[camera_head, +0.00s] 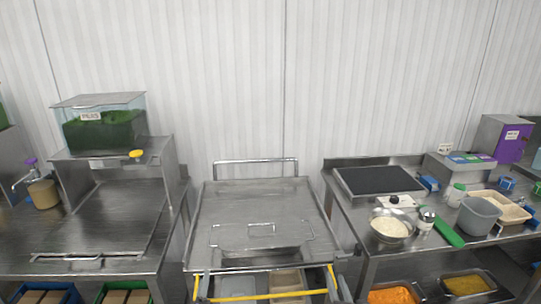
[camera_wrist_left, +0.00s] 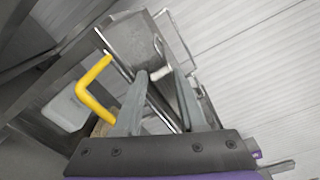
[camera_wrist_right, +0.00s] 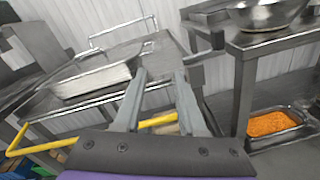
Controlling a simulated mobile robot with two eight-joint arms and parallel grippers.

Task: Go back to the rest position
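My left gripper (camera_wrist_left: 160,73) shows in the left wrist view with its two grey fingers apart and nothing between them. My right gripper (camera_wrist_right: 160,74) shows in the right wrist view, also with its fingers apart and empty. Both point toward the steel cart (camera_head: 262,215), whose yellow handle (camera_head: 268,295) shows at the bottom of the head view. The handle also shows in the left wrist view (camera_wrist_left: 94,84) beside the left fingers, and in the right wrist view (camera_wrist_right: 158,121) behind the right fingers. I cannot tell the exact gap between fingers and handle.
On the right table are a steel bowl of rice (camera_head: 390,228), a shaker (camera_head: 426,217), a grey tub (camera_head: 478,216) and a black-topped scale (camera_head: 378,181). Food pans (camera_head: 394,292) sit below. A dispenser (camera_head: 101,122) stands on the left table.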

